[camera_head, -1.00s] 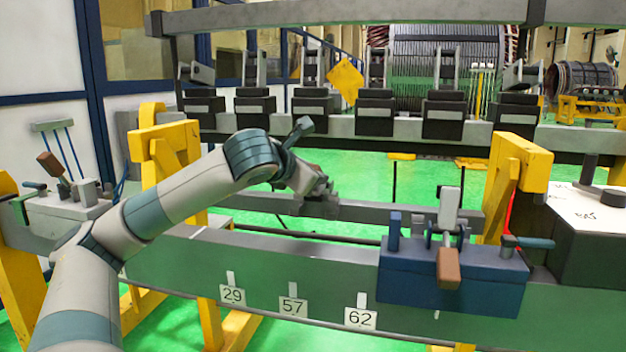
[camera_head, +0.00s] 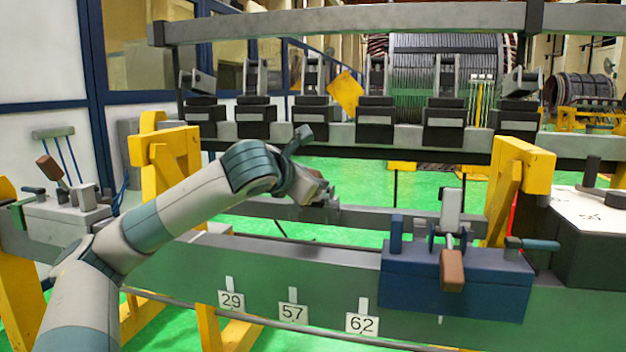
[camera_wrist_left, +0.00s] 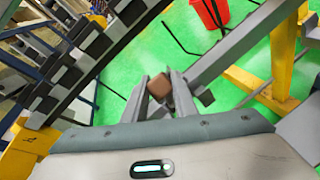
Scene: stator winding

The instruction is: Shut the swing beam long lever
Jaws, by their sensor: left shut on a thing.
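My left gripper (camera_head: 322,192) is over the grey swing beam (camera_head: 400,215) behind the front green beam. In the left wrist view, the gripper (camera_wrist_left: 168,92) is closed around a brown block (camera_wrist_left: 184,94), which looks like the grip of a lever. Most of the lever's shaft is hidden by the fingers and wrist, so I cannot tell its angle well. My right gripper is not in view.
A blue clamp block (camera_head: 450,280) with a brown-handled lever (camera_head: 452,270) stands on the front green beam (camera_head: 200,265). Yellow posts (camera_head: 520,165) flank the beams. Several black clamps line the back rail (camera_head: 340,130). Green floor shows between beams.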

